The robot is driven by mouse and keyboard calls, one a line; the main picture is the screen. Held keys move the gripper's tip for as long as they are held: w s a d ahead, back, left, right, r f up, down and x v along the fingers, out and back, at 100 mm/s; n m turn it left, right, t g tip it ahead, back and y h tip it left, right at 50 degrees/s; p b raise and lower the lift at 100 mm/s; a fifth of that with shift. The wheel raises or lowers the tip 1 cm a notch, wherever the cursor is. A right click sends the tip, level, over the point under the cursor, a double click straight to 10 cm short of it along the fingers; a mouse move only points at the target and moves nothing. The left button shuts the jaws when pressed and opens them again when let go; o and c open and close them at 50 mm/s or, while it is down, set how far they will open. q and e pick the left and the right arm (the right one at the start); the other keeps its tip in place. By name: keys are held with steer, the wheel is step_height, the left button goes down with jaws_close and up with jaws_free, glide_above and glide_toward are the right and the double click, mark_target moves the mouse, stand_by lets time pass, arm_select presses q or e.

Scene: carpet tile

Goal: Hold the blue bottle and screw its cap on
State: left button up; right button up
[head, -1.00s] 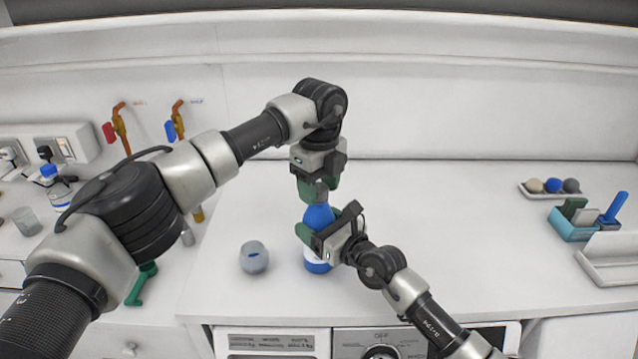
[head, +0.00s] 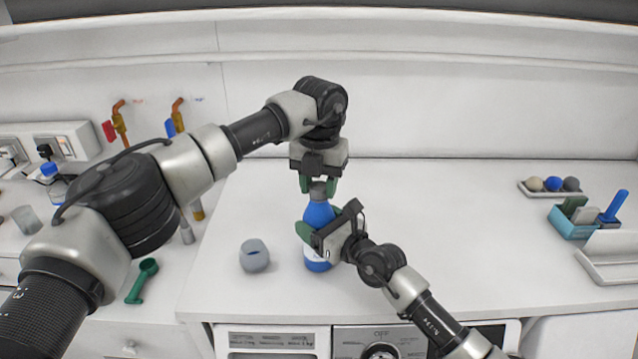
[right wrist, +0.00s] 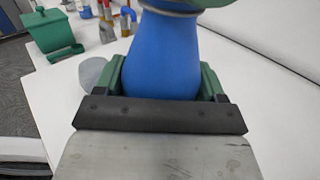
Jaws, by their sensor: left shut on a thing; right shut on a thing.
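The blue bottle (head: 318,214) stands upright on the white bench, with a white label low on its side. My right gripper (head: 318,238) is shut on its body; the right wrist view shows the blue bottle (right wrist: 168,60) between its green fingers (right wrist: 165,85). A grey cap (head: 318,190) sits at the top of the bottle's neck. My left gripper (head: 318,185) points straight down from above and is shut on the cap. The fingers partly hide the cap, so I cannot tell how tightly it sits.
At the right are a tray with several balls (head: 553,186), a teal box (head: 572,222) and a white tray (head: 608,262). A green scoop (head: 142,282) lies at the left.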

arm_select(q)
steer(key=m, duration=0.7)
steer(key=shift+m, duration=0.4)
steer(key=m, duration=0.7)
steer(key=o, duration=1.1)
step_height(320, 180, up, 12)
steer(key=shift+w, duration=0.1)
